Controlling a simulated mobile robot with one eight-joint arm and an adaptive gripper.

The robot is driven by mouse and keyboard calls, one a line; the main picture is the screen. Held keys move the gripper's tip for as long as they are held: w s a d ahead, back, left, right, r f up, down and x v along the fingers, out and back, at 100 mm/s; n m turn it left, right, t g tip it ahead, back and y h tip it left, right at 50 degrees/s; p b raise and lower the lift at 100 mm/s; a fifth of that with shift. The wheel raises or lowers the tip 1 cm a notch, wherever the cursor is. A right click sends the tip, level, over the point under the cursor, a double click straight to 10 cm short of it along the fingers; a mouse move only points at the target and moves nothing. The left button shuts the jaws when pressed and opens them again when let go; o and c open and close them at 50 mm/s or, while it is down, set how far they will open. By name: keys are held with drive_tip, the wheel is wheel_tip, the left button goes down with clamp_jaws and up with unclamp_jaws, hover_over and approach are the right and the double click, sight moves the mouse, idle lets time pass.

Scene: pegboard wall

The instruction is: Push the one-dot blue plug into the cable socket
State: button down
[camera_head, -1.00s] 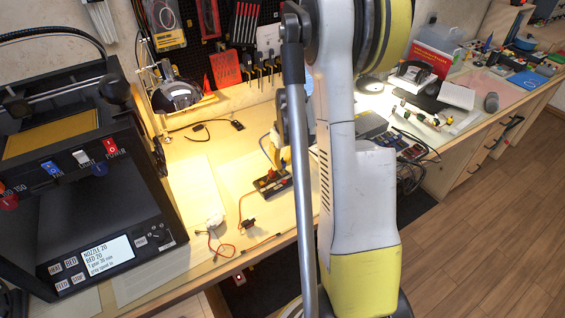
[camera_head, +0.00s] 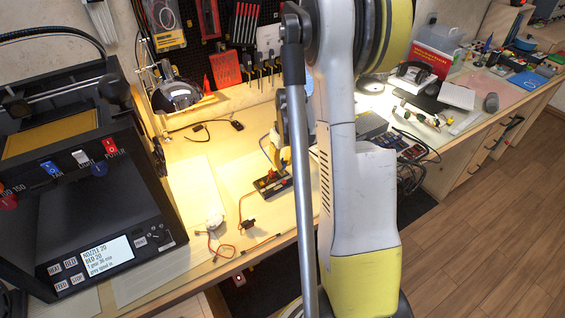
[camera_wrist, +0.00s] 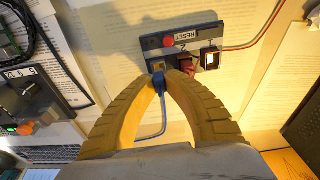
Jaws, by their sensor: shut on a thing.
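In the wrist view the blue plug (camera_wrist: 158,82) is pinched between the tips of my gripper (camera_wrist: 169,78), with a blue cable (camera_wrist: 163,122) trailing down from it. My gripper is shut on it. The plug is at the near edge of the dark socket box (camera_wrist: 222,39), close to its left socket opening (camera_wrist: 157,66). I cannot tell whether the plug tip is inside the socket. The plug's dot marking is not legible. In the head view the socket box (camera_head: 261,185) lies on the bench under my gripper (camera_head: 273,160), which my arm partly hides.
The box bears a red button (camera_wrist: 169,41), a RESET label, a red part (camera_wrist: 186,66) in the middle opening and a right opening (camera_wrist: 210,58). A 3D printer (camera_head: 80,190) stands at the left. Loose wires and small parts lie in front of the box.

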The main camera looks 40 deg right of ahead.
sight(282, 161)
drive_tip(key=shift+f+b, duration=0.75)
drive_tip(key=shift+f, duration=0.2)
drive_tip(key=c, duration=1.4)
unclamp_jaws()
drive_tip(key=shift+r+p, duration=1.75)
drive_tip(key=shift+r, duration=0.8)
